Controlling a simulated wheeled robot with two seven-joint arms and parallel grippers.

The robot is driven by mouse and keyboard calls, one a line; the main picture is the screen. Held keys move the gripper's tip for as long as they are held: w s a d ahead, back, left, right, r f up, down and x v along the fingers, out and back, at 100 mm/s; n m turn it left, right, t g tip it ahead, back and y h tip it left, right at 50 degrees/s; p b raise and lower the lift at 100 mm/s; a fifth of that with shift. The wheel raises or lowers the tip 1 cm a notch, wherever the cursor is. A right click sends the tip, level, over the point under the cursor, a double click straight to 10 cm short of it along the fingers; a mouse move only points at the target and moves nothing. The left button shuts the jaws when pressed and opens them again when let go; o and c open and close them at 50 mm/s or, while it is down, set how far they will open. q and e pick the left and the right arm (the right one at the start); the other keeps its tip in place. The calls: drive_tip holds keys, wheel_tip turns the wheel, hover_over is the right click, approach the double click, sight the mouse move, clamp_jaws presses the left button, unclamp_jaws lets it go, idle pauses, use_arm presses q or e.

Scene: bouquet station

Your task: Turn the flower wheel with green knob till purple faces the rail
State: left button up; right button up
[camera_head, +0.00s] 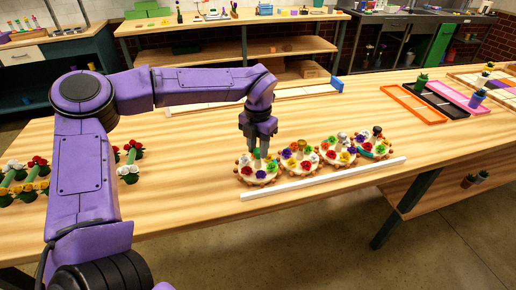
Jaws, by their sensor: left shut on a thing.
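Several round flower wheels stand in a row on the wooden table, each ringed with coloured flowers. My left gripper (259,152) points down over the leftmost wheel (258,181). It is shut on that wheel's central knob, which looks green and is mostly hidden between the fingers. A purple-blue flower (260,174) shows on this wheel's front side, towards the white rail (325,179). A red flower (245,170) is left of it and a yellow one right of it. The rail lies along the table's front, just before the wheels. My right gripper is out of view.
The other wheels (299,158) stand close on the right, nearly touching. Orange, black and pink trays (412,104) lie at the right back. The table between is clear.

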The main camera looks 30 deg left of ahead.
sight(258, 150)
use_arm(q)
drive_tip(key=shift+r+n, duration=0.1)
drive_tip(key=shift+n, duration=0.4)
drive_tip(key=o, duration=1.1)
drive_tip(key=shift+c, duration=0.2)
wheel_tip(258, 150, up, 10)
drive_tip(key=b, duration=0.1)
drive_tip(key=shift+r, duration=0.25)
drive_tip(key=shift+f, duration=0.1)
